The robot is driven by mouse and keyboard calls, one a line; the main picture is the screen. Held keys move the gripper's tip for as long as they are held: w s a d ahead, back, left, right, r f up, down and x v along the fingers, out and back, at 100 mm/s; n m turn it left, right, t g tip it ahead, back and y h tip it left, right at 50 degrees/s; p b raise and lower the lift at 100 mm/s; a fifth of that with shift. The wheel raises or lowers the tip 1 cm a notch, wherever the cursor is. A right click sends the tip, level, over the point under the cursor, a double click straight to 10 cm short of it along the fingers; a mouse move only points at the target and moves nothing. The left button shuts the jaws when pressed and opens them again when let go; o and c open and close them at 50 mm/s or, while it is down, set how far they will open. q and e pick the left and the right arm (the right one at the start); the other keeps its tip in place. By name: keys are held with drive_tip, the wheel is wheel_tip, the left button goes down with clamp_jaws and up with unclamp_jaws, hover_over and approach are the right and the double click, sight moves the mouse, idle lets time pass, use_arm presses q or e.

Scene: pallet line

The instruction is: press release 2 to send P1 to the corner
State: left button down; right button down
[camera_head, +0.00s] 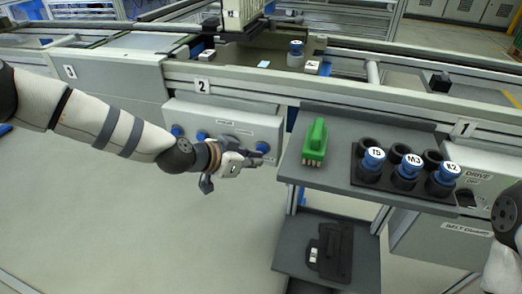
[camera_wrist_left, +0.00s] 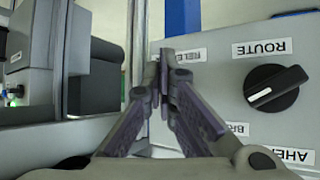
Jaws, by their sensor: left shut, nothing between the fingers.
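The grey control box under the plate marked 2 (camera_head: 225,122) carries several round controls, some of them blue. My left gripper (camera_head: 260,158) is shut and empty, at the right end of that box, near a blue control (camera_head: 263,147). In the left wrist view the shut fingertips (camera_wrist_left: 165,58) cover part of a label reading "RELE" (camera_wrist_left: 190,56). The button for that label is not clearly seen, and I cannot tell whether the fingers touch the box. A black ROUTE knob (camera_wrist_left: 275,88) is right of the fingers. I cannot make out which pallet is P1.
A grey shelf (camera_head: 340,187) right of the gripper holds a green brush-like block (camera_head: 316,142) and blue-topped pieces marked T5, M3 and K2 (camera_head: 442,178). A blue-lidded jar (camera_head: 296,54) stands on the line behind. A lower shelf holds a black item (camera_head: 330,252).

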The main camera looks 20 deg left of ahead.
use_arm(q)
drive_tip(key=shift+s, duration=0.55)
use_arm(e)
drive_tip(key=shift+w+r, duration=0.2)
